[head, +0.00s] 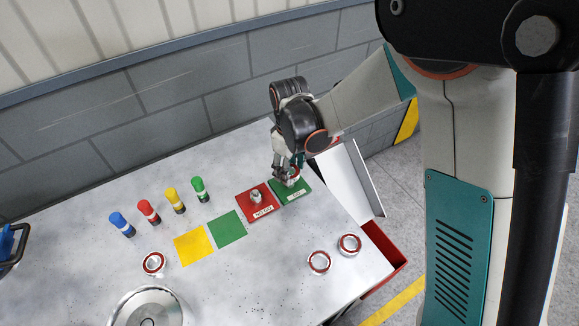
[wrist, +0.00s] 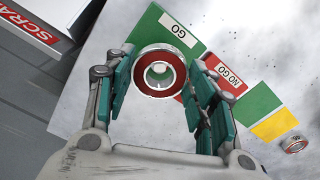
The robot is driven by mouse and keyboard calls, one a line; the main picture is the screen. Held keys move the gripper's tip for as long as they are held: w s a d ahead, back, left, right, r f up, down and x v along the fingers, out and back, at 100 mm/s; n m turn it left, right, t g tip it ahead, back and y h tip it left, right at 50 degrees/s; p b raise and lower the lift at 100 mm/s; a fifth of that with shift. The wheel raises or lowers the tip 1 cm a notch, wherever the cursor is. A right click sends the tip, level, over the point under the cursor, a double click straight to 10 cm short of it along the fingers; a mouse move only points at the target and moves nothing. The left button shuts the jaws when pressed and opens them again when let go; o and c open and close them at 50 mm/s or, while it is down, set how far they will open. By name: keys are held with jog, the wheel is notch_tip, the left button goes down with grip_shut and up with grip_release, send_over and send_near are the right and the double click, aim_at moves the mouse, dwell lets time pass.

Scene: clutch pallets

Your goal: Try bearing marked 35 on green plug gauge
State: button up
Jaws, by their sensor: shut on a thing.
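The bearing (wrist: 143,74), a pale ring with a red face, sits between the fingers of my gripper (wrist: 162,62) in the wrist view. My gripper is shut on it. In the head view my gripper (head: 286,166) holds the bearing (head: 294,179) low over the green GO plate (head: 302,193). The rounded grey top of the green plug gauge (wrist: 159,69) shows inside the bearing's bore. I cannot tell how far down the plug the bearing is. No number is readable on the bearing. The red NO GO gauge (head: 256,197) stands beside the green plate.
Two bearings (head: 319,262) (head: 349,245) lie front right; another (head: 153,263) lies near the yellow square (head: 194,245). A green square (head: 227,229) is beside that. Blue, red, yellow and green cylinders (head: 199,188) stand left. A red SCRAP bin (head: 388,246) is off the table's right edge.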

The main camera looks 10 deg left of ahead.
jog(key=shift+f+b, duration=0.35)
jog(key=shift+b, duration=0.1)
dwell(0.3)
dwell(0.3)
jog(key=o, duration=1.9)
jog(key=shift+c, duration=0.2)
jog(key=shift+r, duration=0.1)
notch_tip(320, 180, up, 9)
jog(key=p, duration=0.5)
jog(key=shift+d, duration=0.1)
